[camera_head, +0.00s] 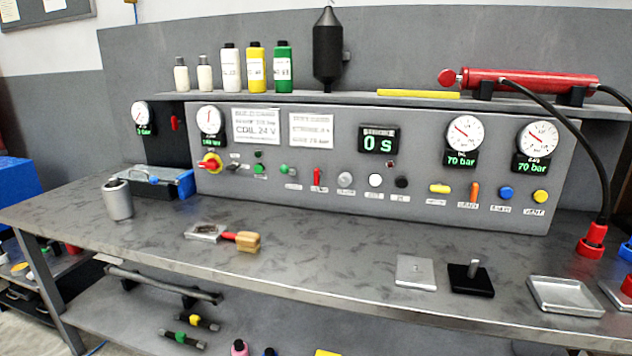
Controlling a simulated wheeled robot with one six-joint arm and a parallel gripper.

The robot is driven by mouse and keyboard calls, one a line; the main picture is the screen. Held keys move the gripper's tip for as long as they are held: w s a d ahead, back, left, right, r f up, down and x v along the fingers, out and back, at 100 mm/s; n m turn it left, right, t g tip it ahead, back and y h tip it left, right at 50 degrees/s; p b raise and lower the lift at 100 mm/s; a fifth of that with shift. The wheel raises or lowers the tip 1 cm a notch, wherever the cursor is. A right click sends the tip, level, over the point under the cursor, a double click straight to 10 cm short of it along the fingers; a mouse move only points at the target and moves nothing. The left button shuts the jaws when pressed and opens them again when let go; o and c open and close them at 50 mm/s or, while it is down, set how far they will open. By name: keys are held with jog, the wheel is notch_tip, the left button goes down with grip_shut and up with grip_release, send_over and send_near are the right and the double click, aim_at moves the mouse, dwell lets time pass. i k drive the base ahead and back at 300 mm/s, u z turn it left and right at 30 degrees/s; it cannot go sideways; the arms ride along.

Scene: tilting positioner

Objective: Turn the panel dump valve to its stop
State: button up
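The grey control panel (340,150) stands along the back of the bench. Its small labels are too blurred to read, so I cannot tell which control is the dump valve. A red lever (317,177) stands upright left of centre. A red and yellow rotary knob (211,163) is at the left end. The two right gauges, one gauge (464,133) and another gauge (537,139), both read 70 bar. My gripper is not in view.
A black hose (603,150) drops to a red fitting (592,240) at right. The bench middle is clear.

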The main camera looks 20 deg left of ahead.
aim_at(317, 172)
jog(key=z, duration=0.05)
jog(key=k, duration=1.15)
jog(key=u, duration=1.1)
jog(key=i, duration=0.65)
jog(key=u, duration=0.8)
jog(key=i, duration=1.4)
jog(key=z, duration=1.25)
jog(key=i, duration=0.55)
jog(key=z, duration=0.6)
